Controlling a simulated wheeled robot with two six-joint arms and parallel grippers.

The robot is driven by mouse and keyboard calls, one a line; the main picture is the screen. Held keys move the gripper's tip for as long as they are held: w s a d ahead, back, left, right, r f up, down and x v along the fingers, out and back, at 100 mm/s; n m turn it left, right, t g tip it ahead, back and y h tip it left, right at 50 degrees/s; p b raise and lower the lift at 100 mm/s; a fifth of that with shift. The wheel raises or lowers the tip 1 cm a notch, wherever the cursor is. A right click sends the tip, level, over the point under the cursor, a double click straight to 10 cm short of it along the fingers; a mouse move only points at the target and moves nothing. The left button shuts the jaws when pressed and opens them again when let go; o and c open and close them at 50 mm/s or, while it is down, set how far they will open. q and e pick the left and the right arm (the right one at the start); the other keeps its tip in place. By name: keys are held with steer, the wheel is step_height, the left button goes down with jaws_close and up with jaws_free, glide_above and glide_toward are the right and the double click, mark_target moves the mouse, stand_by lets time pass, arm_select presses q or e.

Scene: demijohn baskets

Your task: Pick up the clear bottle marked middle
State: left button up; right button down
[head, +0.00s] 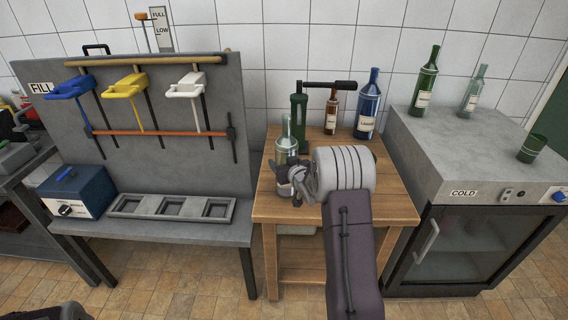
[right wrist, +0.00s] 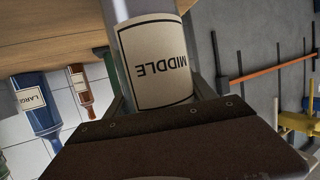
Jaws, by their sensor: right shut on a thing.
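The clear bottle marked middle (head: 286,145) stands upright over the left part of the wooden table. Its MIDDLE label (right wrist: 158,65) shows large in the right wrist view. My right gripper (head: 298,184) is shut on this bottle around its lower body. The gripper and wrist hide part of the bottle in the head view. I cannot tell whether its base touches the wood.
On the wooden table (head: 395,205), a green corking tool (head: 299,122), a brown bottle (head: 332,112) and a blue bottle marked LARGE (head: 368,107) stand behind. A grey bench (head: 190,232) is left, a COLD cabinet (head: 440,140) right with a green bottle (head: 425,85).

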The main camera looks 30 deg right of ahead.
mark_target(283, 152)
steer(key=s+d+r+p, duration=0.4)
steer(key=d+r+p, duration=0.2)
steer(key=d+r, duration=0.4)
steer(key=shift+d+r, duration=0.4)
steer(key=shift+s+r, duration=0.1)
steer(key=shift+s, duration=0.05)
stand_by(0.5)
